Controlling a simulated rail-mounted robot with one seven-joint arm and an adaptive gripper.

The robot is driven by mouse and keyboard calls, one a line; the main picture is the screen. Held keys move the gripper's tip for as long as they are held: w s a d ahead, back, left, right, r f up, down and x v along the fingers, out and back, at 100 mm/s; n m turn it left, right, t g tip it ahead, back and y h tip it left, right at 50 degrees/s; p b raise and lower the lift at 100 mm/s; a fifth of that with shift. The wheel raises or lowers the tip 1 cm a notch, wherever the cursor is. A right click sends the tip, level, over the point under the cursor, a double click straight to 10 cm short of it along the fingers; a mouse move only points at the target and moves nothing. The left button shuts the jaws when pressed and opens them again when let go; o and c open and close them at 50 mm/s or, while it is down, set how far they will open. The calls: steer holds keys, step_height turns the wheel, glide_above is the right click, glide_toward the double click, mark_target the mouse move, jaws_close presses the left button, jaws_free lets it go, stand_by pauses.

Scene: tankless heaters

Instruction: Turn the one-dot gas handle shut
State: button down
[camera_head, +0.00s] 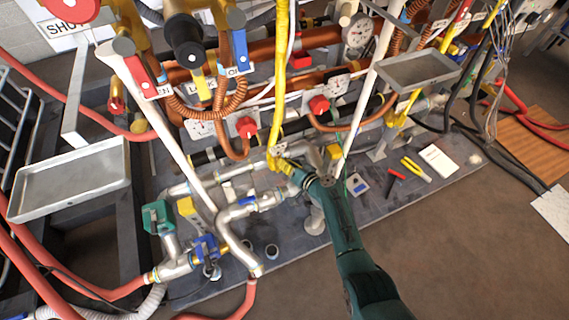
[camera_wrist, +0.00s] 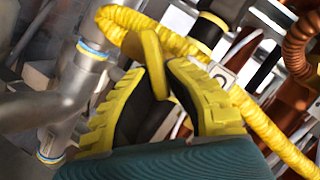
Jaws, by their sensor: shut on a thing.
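My gripper (camera_head: 287,166) reaches down among the pipes in the head view, with its yellow fingers beside a yellow corrugated hose (camera_head: 281,80). In the wrist view my gripper (camera_wrist: 158,74) is shut on a flat yellow handle (camera_wrist: 153,52), which stands up between the fingertips. A white tag (camera_wrist: 222,76) with a dark mark lies just right of the fingers; it also shows in the head view (camera_head: 279,149). The marks are too small to count surely. The handle's base is hidden behind the fingers, and its angle to the pipe is unclear.
The yellow hose (camera_wrist: 262,125) passes close behind and right of the fingers. Metal pipes (camera_wrist: 65,95) stand at left. White slanted pipes (camera_head: 155,120) and a grey tray (camera_head: 72,180) are left of my arm. Tools, including yellow pliers (camera_head: 415,169), lie on the board at right.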

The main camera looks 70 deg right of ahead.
steer(key=shift+s+f+m+t, duration=0.1)
steer(key=shift+f+m+t, duration=0.2)
steer(key=shift+m, duration=0.2)
steer(key=c, duration=1.1)
jaws_free()
steer(key=shift+o, duration=0.2)
steer(key=shift+r, duration=0.1)
step_height(320, 180, up, 10)
